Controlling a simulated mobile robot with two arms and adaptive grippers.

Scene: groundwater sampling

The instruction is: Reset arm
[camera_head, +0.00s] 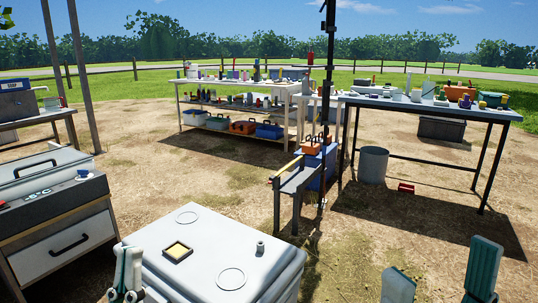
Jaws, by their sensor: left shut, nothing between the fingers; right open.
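My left gripper (127,278) is low in the head view, at the front left corner of a pale grey chest (222,240). Its pale fingers are together with nothing between them. My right gripper (440,285) is at the bottom right of the view. Its two green-grey fingers stand wide apart, and I see only ground between them. The lower parts of both grippers are cut off by the frame edge. The two grippers are well apart from each other.
A drawer cabinet (64,245) stands left. A narrow stand (296,181), a dark-legged table (437,108) and shelves (240,139) stand farther back. Bare ground lies between.

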